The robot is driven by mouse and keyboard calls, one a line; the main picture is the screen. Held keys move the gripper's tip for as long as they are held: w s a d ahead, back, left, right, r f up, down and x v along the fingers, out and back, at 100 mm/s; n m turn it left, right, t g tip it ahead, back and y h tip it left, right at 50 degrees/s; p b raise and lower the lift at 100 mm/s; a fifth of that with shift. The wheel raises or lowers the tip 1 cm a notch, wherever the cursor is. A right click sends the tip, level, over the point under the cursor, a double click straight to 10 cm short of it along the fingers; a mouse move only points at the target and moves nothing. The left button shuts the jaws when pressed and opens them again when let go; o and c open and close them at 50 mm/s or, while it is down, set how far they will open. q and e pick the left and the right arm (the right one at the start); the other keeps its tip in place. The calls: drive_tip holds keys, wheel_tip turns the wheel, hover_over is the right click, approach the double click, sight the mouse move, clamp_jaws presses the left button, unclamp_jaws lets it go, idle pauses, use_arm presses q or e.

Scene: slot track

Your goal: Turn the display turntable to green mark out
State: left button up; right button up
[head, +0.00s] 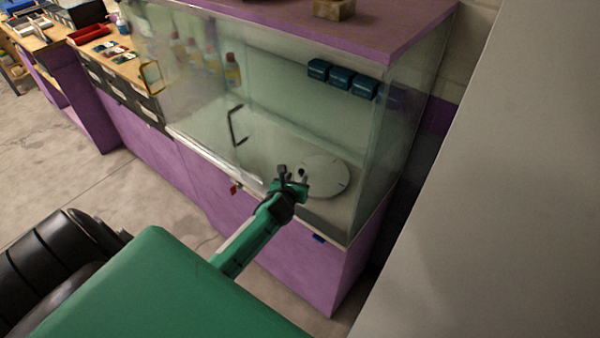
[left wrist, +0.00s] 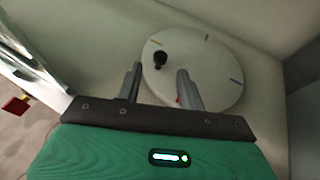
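The display turntable (head: 328,180) is a pale round disc lying flat inside the glass case. In the left wrist view the turntable (left wrist: 205,62) carries a black knob (left wrist: 160,58) near its rim. My left gripper (head: 292,173) is open at the turntable's near left edge. In the left wrist view the gripper (left wrist: 160,67) has its fingers apart, with the knob showing between their tips; contact cannot be told. My right gripper is out of view.
The glass case (head: 290,75) has a black handle (head: 236,126) on its front. Teal boxes (head: 340,78) sit on the back wall above the turntable. A red tag (left wrist: 16,104) hangs at the left. The case wall stands close to the right.

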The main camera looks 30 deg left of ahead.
sight(300, 173)
use_arm(q)
drive_tip(key=shift+x, duration=2.6)
drive_tip(key=shift+c, duration=0.5)
clamp_jaws()
